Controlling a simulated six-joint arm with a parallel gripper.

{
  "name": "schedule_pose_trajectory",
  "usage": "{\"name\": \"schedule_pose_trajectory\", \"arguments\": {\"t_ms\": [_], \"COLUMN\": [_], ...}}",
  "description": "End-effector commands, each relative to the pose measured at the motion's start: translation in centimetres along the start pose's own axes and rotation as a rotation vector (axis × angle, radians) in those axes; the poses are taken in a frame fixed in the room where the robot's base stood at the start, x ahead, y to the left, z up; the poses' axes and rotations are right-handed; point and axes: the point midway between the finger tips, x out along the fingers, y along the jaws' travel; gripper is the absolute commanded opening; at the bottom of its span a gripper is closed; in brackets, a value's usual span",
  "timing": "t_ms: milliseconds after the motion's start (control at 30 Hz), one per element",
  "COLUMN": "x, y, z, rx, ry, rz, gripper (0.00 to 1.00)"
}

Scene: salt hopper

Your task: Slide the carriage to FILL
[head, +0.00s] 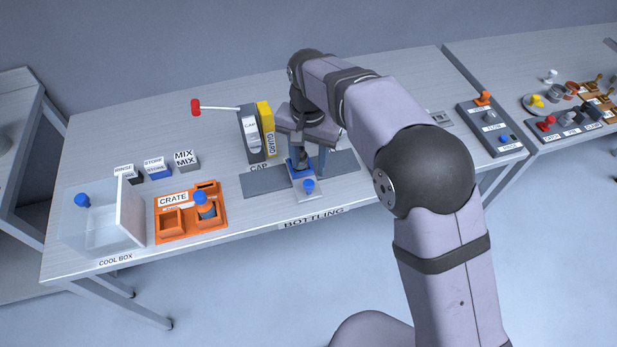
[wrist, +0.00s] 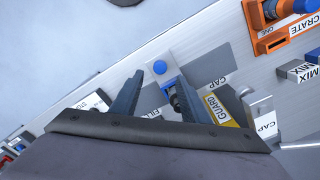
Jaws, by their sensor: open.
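The carriage (head: 312,195) is a pale plate on the bottling station, with a blue knob (head: 309,186) at its front and a blue part behind. It sits between two dark grey strips, the left one (head: 262,183) by the CAP label. In the wrist view the carriage plate (wrist: 151,91) and blue knob (wrist: 158,67) show by the fingertips, with a blue and dark piece between the fingers. My gripper (wrist: 160,76) is open above the carriage. In the head view my arm hides part of the station.
A yellow GUARD block (head: 265,128) and grey CAP unit (head: 250,135) stand behind left, near a red-ended lever (head: 196,107). Farther left are an orange crate (head: 184,232) and clear cool box (head: 85,238). A button panel (head: 490,127) stands at right.

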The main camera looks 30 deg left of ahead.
Motion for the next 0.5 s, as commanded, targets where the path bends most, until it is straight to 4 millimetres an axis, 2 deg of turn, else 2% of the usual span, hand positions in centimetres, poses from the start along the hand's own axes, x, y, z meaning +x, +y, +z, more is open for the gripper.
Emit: {"name": "schedule_pose_trajectory", "arguments": {"t_ms": [267,500], "x": [1.1,4.0], "y": [0.0,0.1], "z": [0.0,0.1], "rx": [0.001,0.0], "ry": [-0.002,-0.002], "rz": [0.002,0.002], "gripper": [0.42,0.42]}}
